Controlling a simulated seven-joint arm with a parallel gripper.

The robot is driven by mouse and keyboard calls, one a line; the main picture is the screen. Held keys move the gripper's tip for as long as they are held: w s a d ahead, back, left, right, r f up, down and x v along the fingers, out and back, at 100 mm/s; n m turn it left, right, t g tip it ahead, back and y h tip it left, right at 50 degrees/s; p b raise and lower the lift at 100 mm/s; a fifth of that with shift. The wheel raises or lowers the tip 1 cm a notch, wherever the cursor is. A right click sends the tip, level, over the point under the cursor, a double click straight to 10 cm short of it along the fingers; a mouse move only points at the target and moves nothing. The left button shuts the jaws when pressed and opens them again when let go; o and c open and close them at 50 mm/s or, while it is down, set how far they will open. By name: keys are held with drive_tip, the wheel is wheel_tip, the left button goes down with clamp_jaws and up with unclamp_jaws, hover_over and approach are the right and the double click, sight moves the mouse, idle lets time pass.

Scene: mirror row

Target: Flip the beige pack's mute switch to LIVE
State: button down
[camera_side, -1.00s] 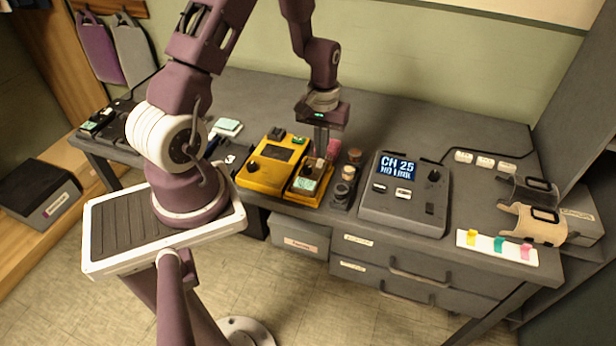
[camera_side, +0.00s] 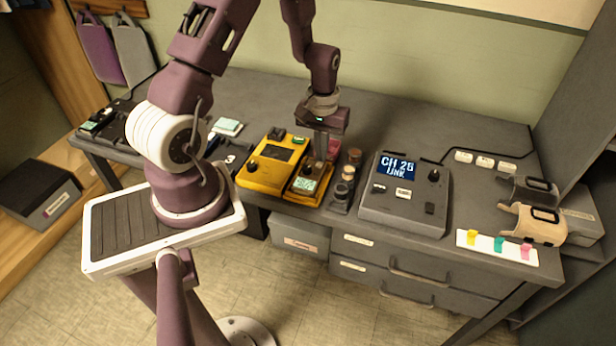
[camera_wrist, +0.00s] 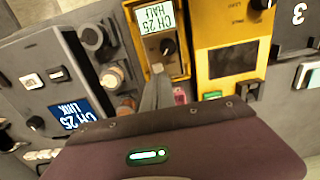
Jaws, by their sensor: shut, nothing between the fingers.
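A small pack (camera_side: 306,186) with a lit green-white display sits in a narrow yellow-edged unit at the bench front; its body colour is hard to make out. In the wrist view, the pack (camera_wrist: 157,22) shows its display upside down, reading CH 25 with an unclear second line, and a dark knob beside it. I cannot make out a mute switch or its position. My gripper (camera_side: 321,156) is shut and empty, pointing down at the back end of this pack. In the wrist view, my gripper's fingertips (camera_wrist: 158,76) are close to the knob; contact cannot be told.
A wide yellow unit (camera_side: 270,165) stands close on the left. Several dark and tan round pieces (camera_side: 345,182) stand close on the right. Beyond them is a grey console (camera_side: 405,214) reading CH 25 LINK. A beige holder (camera_side: 538,228) lies far right. The bench behind is clear.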

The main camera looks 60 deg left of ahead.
wheel_tip(320, 180, up, 7)
idle(0.5)
drive_tip(key=shift+f, duration=0.1)
drive_tip(key=s+d+r+m+t, duration=0.1)
drive_tip(key=d+r+m, duration=0.1)
drive_tip(key=d+r, duration=0.35)
drive_tip(key=s+d+r+m+t, duration=0.1)
drive_tip(key=d+r+m, duration=0.15)
drive_tip(key=r, duration=0.55)
drive_tip(key=s+d+r+m+t, duration=0.1)
drive_tip(key=s+d+r+m, duration=0.1)
drive_tip(key=s+d+r, duration=0.2)
drive_tip(key=s+d+r+m+t, duration=0.2)
drive_tip(key=s+d+r, duration=0.2)
drive_tip(key=s, duration=0.6)
drive_tip(key=shift+d+t, duration=0.3)
drive_tip(key=shift+d, duration=0.05)
drive_tip(key=shift+m, duration=0.25)
